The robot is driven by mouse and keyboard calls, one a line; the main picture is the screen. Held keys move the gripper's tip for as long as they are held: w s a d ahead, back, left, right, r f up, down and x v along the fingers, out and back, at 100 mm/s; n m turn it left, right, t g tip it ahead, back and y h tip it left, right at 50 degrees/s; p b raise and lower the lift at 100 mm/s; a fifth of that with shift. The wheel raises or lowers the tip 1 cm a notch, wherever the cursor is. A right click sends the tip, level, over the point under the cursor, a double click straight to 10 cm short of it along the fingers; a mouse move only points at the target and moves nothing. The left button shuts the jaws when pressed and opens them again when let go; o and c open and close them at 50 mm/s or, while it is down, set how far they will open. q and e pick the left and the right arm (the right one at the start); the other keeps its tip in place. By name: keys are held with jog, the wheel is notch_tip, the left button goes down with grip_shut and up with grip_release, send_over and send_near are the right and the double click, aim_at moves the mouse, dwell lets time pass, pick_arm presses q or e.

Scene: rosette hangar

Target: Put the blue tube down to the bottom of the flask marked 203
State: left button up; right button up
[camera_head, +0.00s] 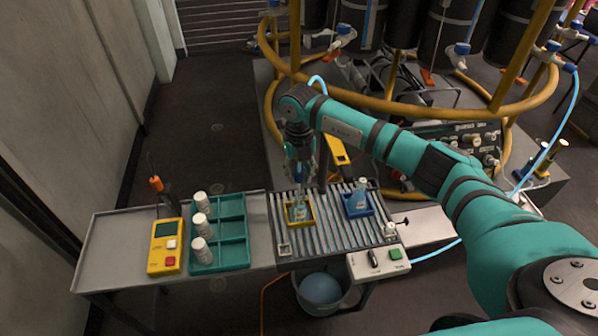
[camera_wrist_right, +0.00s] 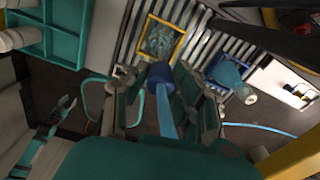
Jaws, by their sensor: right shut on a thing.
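My right gripper (camera_head: 299,165) points down above the yellow-framed holder (camera_head: 287,222) on the slatted tray. In the right wrist view its fingers (camera_wrist_right: 163,98) are shut on the blue tube (camera_wrist_right: 164,110), which has a darker blue collar at its far end. A clear flask (camera_head: 299,212) stands in the yellow holder, below the gripper; it also shows in the right wrist view (camera_wrist_right: 160,40). No number is readable on either flask. I cannot tell whether the tube's lower end is inside the flask.
A teal rack (camera_head: 233,253) with several white-capped bottles and a yellow meter (camera_head: 165,246) lie left of the slatted tray. Yellow pipes (camera_head: 400,104) curve behind my right arm. A bucket (camera_head: 320,289) stands below.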

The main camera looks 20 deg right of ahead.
aim_at(299, 185)
jog(key=shift+f, duration=0.15)
jog(key=shift+f+b, duration=1.45)
jog(key=shift+f, duration=0.8)
jog(key=o, duration=1.5)
jog(key=shift+o, duration=0.2)
jog(key=shift+r+p, duration=2)
jog(key=shift+r, duration=1.05)
